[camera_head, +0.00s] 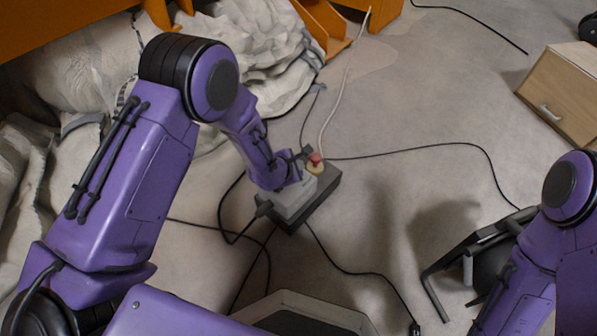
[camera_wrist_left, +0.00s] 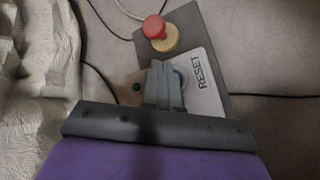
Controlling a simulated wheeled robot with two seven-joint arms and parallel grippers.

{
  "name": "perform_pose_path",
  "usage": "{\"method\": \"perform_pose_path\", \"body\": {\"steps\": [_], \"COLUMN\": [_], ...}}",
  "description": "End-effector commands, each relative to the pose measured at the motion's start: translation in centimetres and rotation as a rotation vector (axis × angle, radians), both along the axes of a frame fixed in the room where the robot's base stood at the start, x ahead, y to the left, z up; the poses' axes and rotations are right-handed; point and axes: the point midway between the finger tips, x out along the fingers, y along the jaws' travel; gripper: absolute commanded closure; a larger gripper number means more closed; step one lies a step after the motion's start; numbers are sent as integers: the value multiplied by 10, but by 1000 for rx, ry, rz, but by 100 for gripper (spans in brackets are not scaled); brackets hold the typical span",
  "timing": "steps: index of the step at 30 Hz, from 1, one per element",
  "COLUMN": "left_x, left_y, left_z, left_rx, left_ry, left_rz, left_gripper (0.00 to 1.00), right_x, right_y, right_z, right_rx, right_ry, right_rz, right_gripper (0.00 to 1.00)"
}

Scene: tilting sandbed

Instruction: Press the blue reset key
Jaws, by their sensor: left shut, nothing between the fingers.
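The control box (camera_head: 318,203) lies on the floor in the middle of the head view, with a pale panel on a dark base. The panel (camera_wrist_left: 207,98) carries the word RESET in the left wrist view. A bluish round edge, likely the blue reset key (camera_wrist_left: 179,77), shows beside my fingers and is mostly hidden by them. My left gripper (camera_wrist_left: 164,68) is shut and empty, its fingertips over the panel next to RESET. I cannot tell if they touch. In the head view my left gripper (camera_head: 294,180) is at the box.
A red mushroom button (camera_wrist_left: 154,27) on a yellow base (camera_wrist_left: 166,40) stands on the box close to my fingers. Black cables (camera_head: 350,270) run over the floor. A wooden drawer cabinet (camera_head: 560,95) is at right, and a black frame (camera_head: 470,240) is at lower right.

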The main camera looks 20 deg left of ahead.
Motion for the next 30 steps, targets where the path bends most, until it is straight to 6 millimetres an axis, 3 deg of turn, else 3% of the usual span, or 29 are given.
{"method": "perform_pose_path", "body": {"steps": [30], "left_x": [0], "left_y": [0], "left_z": [-8], "left_rx": [0], "left_ry": [0], "left_rz": [0], "left_gripper": [100], "right_x": [0], "right_y": [0], "right_z": [0], "right_rx": [0], "right_ry": [0], "right_rz": [0], "right_gripper": [32]}}
